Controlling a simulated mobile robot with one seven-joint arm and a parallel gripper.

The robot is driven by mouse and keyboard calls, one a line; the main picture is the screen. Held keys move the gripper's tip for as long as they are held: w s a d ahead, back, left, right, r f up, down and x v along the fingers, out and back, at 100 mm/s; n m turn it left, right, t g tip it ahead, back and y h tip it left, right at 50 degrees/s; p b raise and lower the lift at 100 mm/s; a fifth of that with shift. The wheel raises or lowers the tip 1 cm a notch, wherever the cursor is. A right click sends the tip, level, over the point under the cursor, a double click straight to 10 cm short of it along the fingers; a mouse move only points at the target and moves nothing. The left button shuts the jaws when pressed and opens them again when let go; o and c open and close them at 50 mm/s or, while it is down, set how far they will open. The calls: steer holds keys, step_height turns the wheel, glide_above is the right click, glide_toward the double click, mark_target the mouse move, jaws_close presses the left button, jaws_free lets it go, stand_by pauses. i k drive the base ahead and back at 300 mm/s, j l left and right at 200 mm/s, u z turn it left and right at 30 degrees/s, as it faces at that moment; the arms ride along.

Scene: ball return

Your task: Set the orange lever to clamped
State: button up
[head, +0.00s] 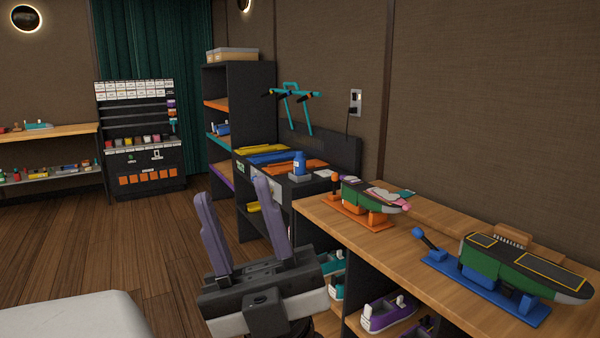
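The orange lever (335,184) stands roughly upright at the left end of an orange clamp base (345,212) on the wooden workbench. The base holds a green and grey boat-shaped piece (362,197) with pink and teal bits on top. I cannot tell from here whether the lever's position is clamped or released. My gripper (232,190) is in the lower middle, to the left of the lever and apart from it. Its two purple fingers point up and stand wide apart with nothing between them.
A second clamp with a blue lever (428,240) holds a larger green piece (505,262) nearer on the workbench (420,270). A white surface (75,318) fills the lower left; wooden floor (140,240) is open beyond.

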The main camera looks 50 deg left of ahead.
mark_target(335, 175)
steer(key=u, duration=1.3)
steer(key=i+j+z, duration=0.1)
steer(key=i, duration=0.45)
steer(key=i+j+z, duration=0.1)
steer(key=i+j, duration=0.2)
steer(key=i, duration=0.25)
steer(key=i+j+z, duration=0.1)
steer(key=i+j, duration=0.15)
steer(key=i, duration=0.3)
steer(key=i+j+z, duration=0.1)
steer(key=i+j, duration=0.2)
steer(key=i, duration=0.2)
steer(key=i+j+z, duration=0.1)
steer(key=i+j, duration=0.25)
steer(key=i, duration=0.2)
